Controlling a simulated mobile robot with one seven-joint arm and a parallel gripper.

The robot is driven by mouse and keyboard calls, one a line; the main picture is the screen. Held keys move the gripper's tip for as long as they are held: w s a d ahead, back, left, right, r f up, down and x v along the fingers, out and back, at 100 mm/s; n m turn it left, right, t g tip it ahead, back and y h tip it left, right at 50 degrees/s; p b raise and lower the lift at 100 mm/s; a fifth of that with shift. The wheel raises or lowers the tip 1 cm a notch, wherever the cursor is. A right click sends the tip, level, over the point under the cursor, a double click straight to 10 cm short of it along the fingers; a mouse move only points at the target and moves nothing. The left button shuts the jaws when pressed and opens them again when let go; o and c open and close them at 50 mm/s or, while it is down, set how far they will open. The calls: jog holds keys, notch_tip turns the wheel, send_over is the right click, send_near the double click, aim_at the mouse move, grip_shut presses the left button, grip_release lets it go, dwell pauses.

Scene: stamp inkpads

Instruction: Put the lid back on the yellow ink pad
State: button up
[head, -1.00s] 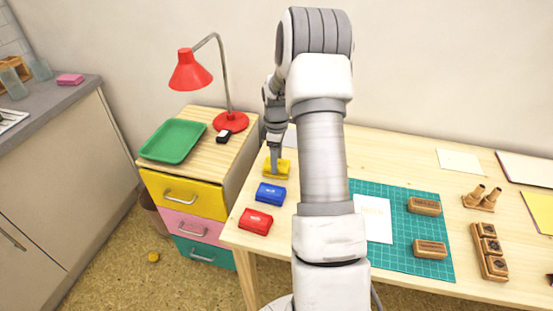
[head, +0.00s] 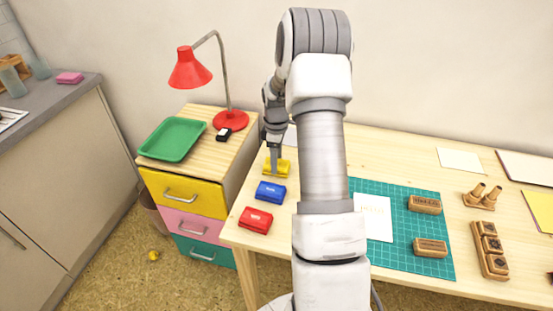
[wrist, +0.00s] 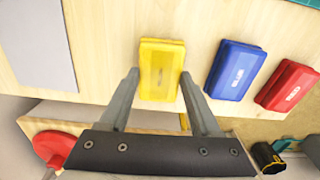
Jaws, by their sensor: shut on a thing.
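The yellow ink pad (head: 283,170) lies at the table's left back, and its yellow lid (wrist: 161,66) faces up in the wrist view. My gripper (head: 275,172) points down at it. In the wrist view the two fingers of my gripper (wrist: 159,75) are at the left and right sides of the yellow lid, shut on it. The lid covers the pad's outline from above. I cannot tell whether it is fully seated or slightly raised.
A blue ink pad (head: 270,192) and a red ink pad (head: 255,220) lie in front of the yellow one, both closed. A drawer cabinet with a green tray (head: 172,140) and red lamp (head: 230,121) stands left. A green mat (head: 410,255) with stamps lies right.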

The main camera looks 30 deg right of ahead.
jog(key=shift+f, duration=0.1)
dwell(0.7)
jog(key=o, duration=1.4)
jog(key=shift+r+p, duration=2.55)
jog(key=shift+r, duration=1)
grip_shut()
